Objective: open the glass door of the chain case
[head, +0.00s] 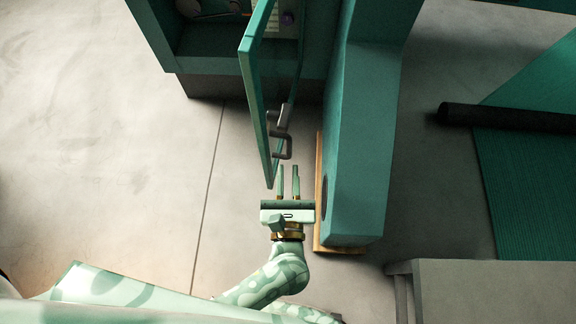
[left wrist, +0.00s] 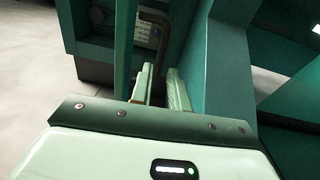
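The chain case (head: 310,60) is a teal cabinet at the top of the head view. Its glass door (head: 256,100) stands swung out from the case, seen nearly edge-on. A grey bracket-shaped handle (head: 281,150) sits on the door's right face near its free end. My right gripper is out of view.
A large teal block (head: 360,150) on a wooden base (head: 340,249) stands close to the right of my left gripper. A dark roll (head: 510,117) lies on green netting (head: 530,170) farther right. A grey bench (head: 495,290) is at lower right. The floor left of the door is clear.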

